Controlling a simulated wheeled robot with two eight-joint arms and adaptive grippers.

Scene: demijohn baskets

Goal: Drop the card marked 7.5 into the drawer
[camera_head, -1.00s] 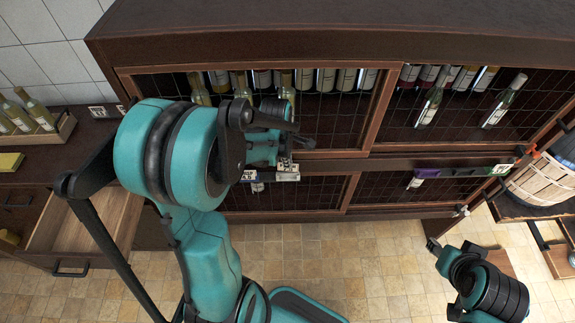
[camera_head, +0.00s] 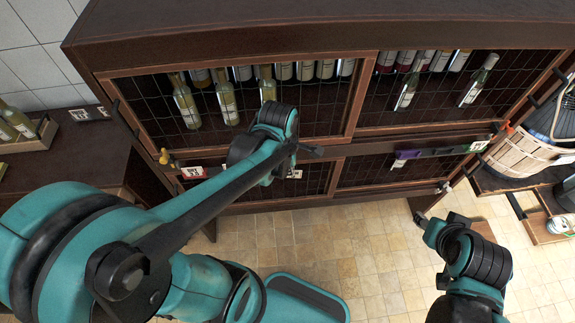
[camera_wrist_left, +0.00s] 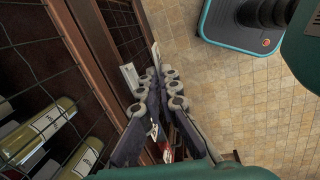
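Small white cards hang along the dark rail below the upper shelf; one card (camera_head: 192,172) has red on it and another (camera_head: 295,174) is beside my left gripper (camera_head: 300,152). I cannot read a 7.5 on either. The left wrist view shows a white card (camera_wrist_left: 130,77) just left of the fingertips. The fingers (camera_wrist_left: 159,82) converge with their tips close together; I cannot tell whether they are shut or grip anything. A red and white piece shows between the finger bases. The drawer is hidden behind my left arm. My right gripper (camera_head: 428,222) is at the lower right, its fingers unclear.
The dark wine cabinet (camera_head: 300,35) holds several bottles behind wire mesh. A wicker-covered demijohn (camera_head: 520,155) stands at the right. A bottle crate (camera_head: 40,138) stands on the left counter. The tiled floor (camera_head: 340,240) before the cabinet is partly open.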

